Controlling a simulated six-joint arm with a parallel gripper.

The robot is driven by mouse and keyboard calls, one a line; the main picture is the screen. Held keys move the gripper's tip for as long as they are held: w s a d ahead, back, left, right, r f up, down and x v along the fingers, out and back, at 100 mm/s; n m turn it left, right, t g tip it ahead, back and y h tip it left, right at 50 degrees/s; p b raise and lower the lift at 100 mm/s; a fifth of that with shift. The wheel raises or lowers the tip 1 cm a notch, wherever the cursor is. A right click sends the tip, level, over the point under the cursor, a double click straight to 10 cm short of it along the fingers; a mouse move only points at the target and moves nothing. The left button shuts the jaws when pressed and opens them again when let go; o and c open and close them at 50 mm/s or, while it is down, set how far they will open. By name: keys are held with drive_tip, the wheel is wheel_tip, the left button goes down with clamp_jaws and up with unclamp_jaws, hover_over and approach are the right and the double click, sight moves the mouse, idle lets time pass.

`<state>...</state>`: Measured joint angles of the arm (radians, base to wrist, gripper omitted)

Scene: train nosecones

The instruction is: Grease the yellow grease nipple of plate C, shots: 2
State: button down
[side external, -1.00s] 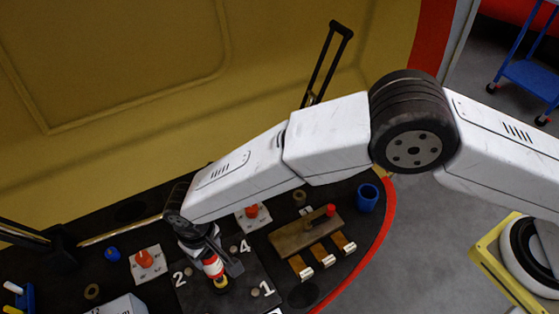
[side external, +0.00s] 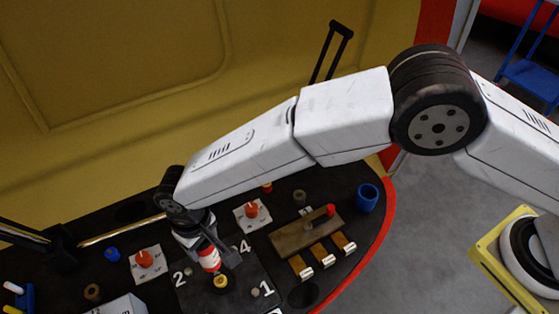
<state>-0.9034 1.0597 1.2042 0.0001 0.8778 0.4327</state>
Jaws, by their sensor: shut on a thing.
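My gripper (side external: 220,262) is shut on a small red-and-white cylinder (side external: 209,259) and holds it tilted above a dark square plate (side external: 196,297). The digits 1, 2 and 4 show on this plate. A yellow round piece (side external: 221,281) with a dark centre is on the plate, just below the cylinder's lower end. A small gap seems to show between them. Two pale plates with red knobs stand nearby, one at the left (side external: 146,262) and one behind the gripper (side external: 252,214). I cannot read a letter C on any plate.
A brown block (side external: 290,238) with a red-tipped lever and copper-coloured tabs lies to the right. A blue cup (side external: 367,197) stands near the red-edged rim. A blue knob (side external: 112,254), a ring (side external: 92,292) and a pale box (side external: 122,306) are at the left.

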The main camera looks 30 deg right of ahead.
drive_tip(key=shift+r, duration=0.1)
drive_tip(key=shift+r, duration=0.55)
drive_tip(key=shift+f, duration=3.45)
idle(0.3)
drive_tip(key=shift+r, duration=0.1)
drive_tip(key=shift+r, duration=2.7)
drive_tip(key=shift+w+d, duration=0.1)
